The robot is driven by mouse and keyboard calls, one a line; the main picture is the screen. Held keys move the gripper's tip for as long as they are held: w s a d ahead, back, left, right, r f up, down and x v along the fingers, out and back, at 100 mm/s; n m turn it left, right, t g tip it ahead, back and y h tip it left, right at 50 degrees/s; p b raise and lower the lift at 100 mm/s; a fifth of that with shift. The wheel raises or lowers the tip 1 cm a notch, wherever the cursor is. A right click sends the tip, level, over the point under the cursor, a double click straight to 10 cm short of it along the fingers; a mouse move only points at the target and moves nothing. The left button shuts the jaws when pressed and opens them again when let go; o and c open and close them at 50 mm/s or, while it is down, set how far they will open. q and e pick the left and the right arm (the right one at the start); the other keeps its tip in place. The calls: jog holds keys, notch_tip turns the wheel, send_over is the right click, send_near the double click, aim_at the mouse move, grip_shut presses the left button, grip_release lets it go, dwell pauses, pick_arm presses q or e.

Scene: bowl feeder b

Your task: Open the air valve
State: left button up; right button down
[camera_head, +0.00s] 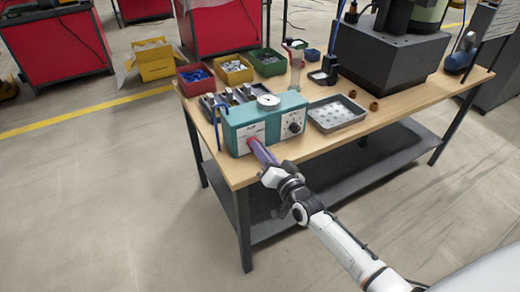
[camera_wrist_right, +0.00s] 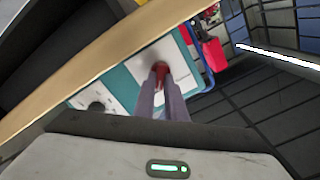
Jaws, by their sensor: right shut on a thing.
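The teal control box (camera_head: 238,129) stands near the front left corner of the wooden table. Its front has white panels, with a black dial (camera_head: 295,127) on the right one. A red valve handle (camera_wrist_right: 160,70) sits on the left white panel in the right wrist view. My right gripper (camera_head: 254,143) reaches up to that panel, and its fingers close around the red handle; it also shows in the right wrist view (camera_wrist_right: 162,82). The fingers cover part of the handle, so its exact turn is hard to tell. My left gripper is out of view.
A grey tray (camera_head: 338,114) lies right of the box, with small brown parts (camera_head: 373,106) beyond it. Red (camera_head: 196,80), yellow (camera_head: 233,69) and green (camera_head: 268,62) bins stand behind. A large dark machine base (camera_head: 388,60) fills the back right. Floor in front is clear.

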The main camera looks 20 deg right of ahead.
jog(key=shift+f+m, duration=0.1)
jog(key=shift+m, duration=0.4)
jog(key=c, duration=1.8)
grip_release()
jog(key=shift+s, duration=0.1)
jog(key=s, duration=1)
jog(key=shift+d, duration=0.45)
jog(key=shift+s, duration=0.1)
